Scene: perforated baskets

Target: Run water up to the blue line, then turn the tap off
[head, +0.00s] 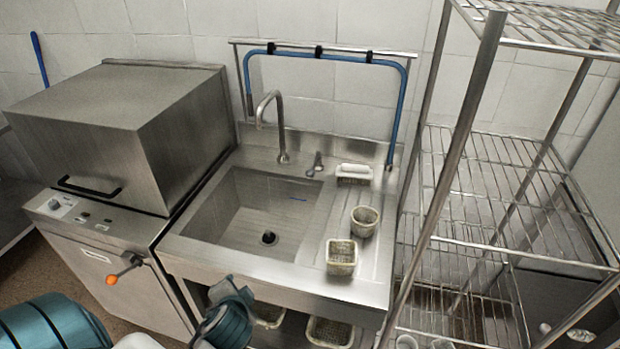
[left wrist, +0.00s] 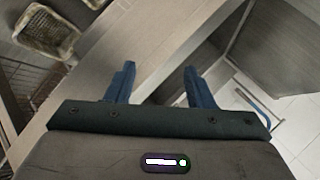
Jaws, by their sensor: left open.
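The steel sink basin (head: 222,215) stands in the middle of the head view. Its drain (head: 269,238) is a dark round hole, and I see no water in the basin. A short blue line (head: 298,199) marks the basin's back right wall. The curved tap spout (head: 280,125) rises behind the basin, with no visible stream. A small tap lever (head: 316,163) stands right of the spout's base. My left gripper (head: 236,291) is low in front of the sink's front edge, well away from the lever. In the left wrist view my left gripper (left wrist: 158,82) is open and empty.
On the drainboard are two perforated baskets, one square (head: 341,260) and one round (head: 364,222), and a white-topped holder (head: 354,174). A dishwasher (head: 125,130) stands left, a wire rack (head: 480,180) right. A blue hose (head: 340,56) frames the back. More baskets (head: 330,331) sit below.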

